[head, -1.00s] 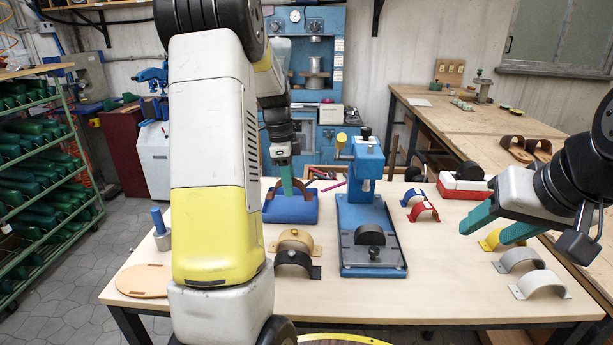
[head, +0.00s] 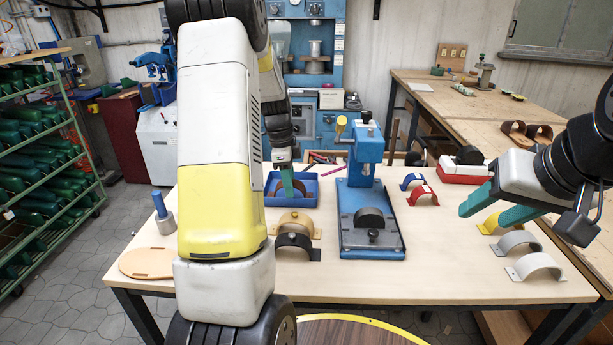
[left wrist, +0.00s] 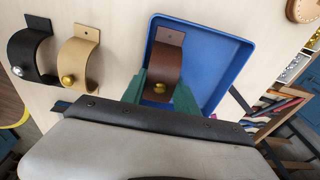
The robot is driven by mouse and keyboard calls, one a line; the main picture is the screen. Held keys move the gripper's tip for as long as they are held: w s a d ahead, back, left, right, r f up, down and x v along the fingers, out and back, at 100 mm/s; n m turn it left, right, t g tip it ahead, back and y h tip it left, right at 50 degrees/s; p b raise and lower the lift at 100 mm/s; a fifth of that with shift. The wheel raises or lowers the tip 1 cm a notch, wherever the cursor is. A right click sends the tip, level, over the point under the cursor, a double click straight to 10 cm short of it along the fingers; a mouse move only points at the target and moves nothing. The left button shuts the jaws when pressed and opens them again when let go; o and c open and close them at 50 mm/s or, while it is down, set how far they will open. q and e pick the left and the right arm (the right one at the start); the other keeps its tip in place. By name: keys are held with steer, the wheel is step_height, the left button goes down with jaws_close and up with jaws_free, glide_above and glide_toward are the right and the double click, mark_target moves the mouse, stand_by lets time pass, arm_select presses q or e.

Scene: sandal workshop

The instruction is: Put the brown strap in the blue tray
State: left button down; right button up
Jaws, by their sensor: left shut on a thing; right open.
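The brown strap (left wrist: 166,62) is a curved band with a brass stud and a small hole in its flat end. In the left wrist view my left gripper (left wrist: 163,95) is shut on it, with green fingers on both sides of the stud end. The strap is over the inside of the blue tray (left wrist: 222,45); I cannot tell whether it touches the floor. In the head view the left gripper (head: 287,190) reaches down at the blue tray (head: 312,198), and the strap is mostly hidden. My right gripper (head: 488,208) is open and empty above the table's right side.
A tan strap (head: 295,224) and a black strap (head: 297,244) stand in front of the tray. A blue press (head: 371,240) stands to its right. Blue, red, yellow, grey and white straps are on the right. A round tan board (head: 147,263) lies at front left.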

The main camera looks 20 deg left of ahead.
arm_select(q)
steer(key=shift+s+f, duration=0.2)
steer(key=shift+f, duration=0.35)
steer(key=c, duration=0.9)
jaws_free()
steer(key=shift+o, duration=0.2)
steer(key=o, duration=0.4)
steer(key=shift+c, duration=0.2)
steer(key=shift+o, duration=0.2)
steer(key=shift+w+r, duration=0.2)
steer(key=shift+r, duration=3.45)
